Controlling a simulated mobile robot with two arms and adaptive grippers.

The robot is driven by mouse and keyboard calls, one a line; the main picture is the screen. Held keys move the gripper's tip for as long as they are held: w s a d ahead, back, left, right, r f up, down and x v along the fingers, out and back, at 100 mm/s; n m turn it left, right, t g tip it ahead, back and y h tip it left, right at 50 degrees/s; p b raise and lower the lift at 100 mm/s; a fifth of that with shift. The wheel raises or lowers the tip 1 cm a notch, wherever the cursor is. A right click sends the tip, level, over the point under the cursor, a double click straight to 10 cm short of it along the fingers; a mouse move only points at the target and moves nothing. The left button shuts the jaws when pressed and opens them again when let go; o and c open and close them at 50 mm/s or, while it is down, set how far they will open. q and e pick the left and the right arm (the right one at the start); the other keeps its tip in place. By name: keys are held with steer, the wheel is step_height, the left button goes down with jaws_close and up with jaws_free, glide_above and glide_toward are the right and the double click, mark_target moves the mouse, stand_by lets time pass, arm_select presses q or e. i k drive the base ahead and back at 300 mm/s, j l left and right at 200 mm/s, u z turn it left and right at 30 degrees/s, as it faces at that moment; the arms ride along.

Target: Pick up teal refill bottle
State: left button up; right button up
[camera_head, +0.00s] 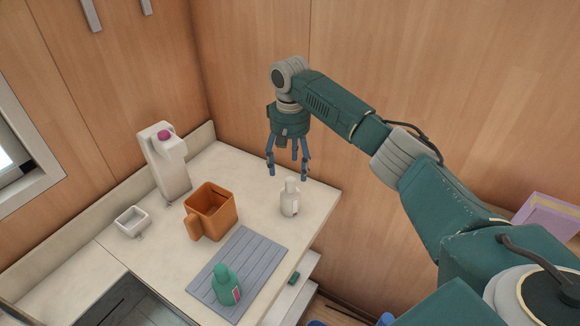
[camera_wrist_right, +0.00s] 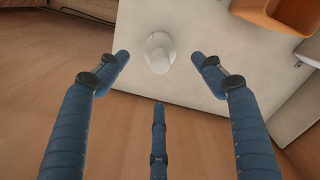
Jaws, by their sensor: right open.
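The teal refill bottle (camera_head: 226,285) stands upright on a grey ribbed mat (camera_head: 252,258) near the counter's front, with a pink and white label on its side. My right gripper (camera_head: 288,174) is open and empty, pointing down above the counter's back right part. It is over a white bottle (camera_head: 289,198), well apart from the teal bottle. In the right wrist view, the blue fingers of my right gripper (camera_wrist_right: 160,75) are spread, and the white bottle (camera_wrist_right: 158,45) shows beyond them. The teal bottle does not show in that view. My left gripper is not in view.
An orange square container (camera_head: 222,207) with a handle stands left of the white bottle; it also shows in the wrist view (camera_wrist_right: 272,14). A white dispenser (camera_head: 166,165) and small white dish (camera_head: 131,221) are at the back left. Wooden walls close in behind the counter (camera_head: 245,178).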

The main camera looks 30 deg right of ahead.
mark_target(225, 284)
steer(key=k+j, duration=0.2)
steer(key=k, duration=0.3)
steer(key=k+j, duration=0.2)
steer(key=k, duration=0.25)
